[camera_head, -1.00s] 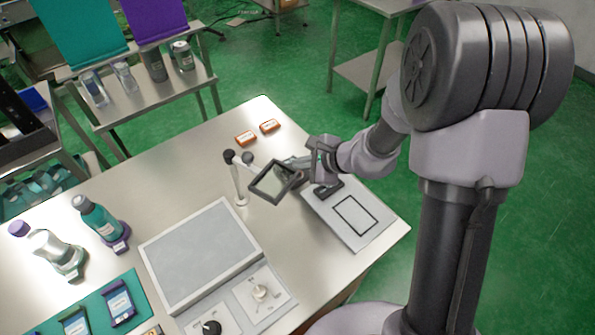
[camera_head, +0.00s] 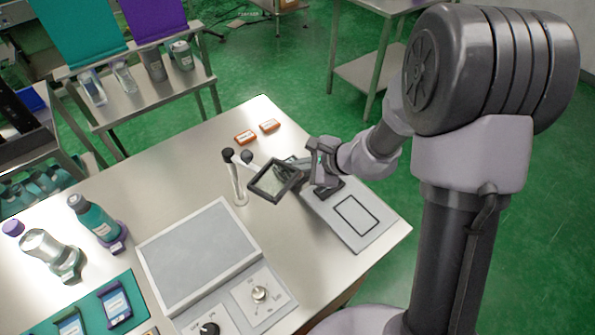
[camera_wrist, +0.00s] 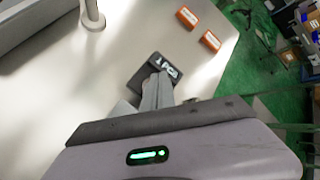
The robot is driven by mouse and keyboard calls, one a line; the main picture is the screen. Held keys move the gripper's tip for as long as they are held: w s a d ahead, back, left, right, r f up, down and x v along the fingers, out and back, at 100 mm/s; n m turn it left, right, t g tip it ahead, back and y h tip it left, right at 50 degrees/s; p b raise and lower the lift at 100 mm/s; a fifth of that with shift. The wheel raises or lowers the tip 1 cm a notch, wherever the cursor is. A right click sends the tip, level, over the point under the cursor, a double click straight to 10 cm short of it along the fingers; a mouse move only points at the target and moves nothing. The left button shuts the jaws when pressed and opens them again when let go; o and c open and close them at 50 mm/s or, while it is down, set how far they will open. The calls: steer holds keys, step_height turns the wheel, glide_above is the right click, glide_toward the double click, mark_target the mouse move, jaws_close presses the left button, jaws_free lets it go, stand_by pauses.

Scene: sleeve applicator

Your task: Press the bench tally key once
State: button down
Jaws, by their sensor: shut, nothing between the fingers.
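In the wrist view my gripper (camera_wrist: 156,84) is shut and empty, its grey fingers pointing at a small dark device (camera_wrist: 139,77) with a white-marked face. This device looks like the bench tally. The fingertips overlap its near side, so its key is hidden or too small to tell, and I cannot tell whether they touch. In the head view my gripper (camera_head: 292,168) reaches left, low over the bench (camera_head: 190,180), partly behind a dark square frame (camera_head: 274,181). The tally is not clear there.
A white post (camera_head: 238,185) with dark round tops stands left of my gripper. Two orange boxes (camera_head: 246,137) lie beyond it. A grey panel (camera_head: 200,255) with knobs (camera_head: 259,294) is at the front. A white board (camera_head: 357,216) with a black outline lies at right. Bottles (camera_head: 97,220) stand at left.

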steer(key=shift+f+b, duration=0.4)
steer(key=shift+b, duration=0.1)
stand_by(0.3)
stand_by(0.4)
steer(key=shift+r+p, duration=0.55)
steer(key=shift+r, duration=0.3)
steer(key=shift+r+p, duration=1.85)
steer(key=shift+r, duration=0.7)
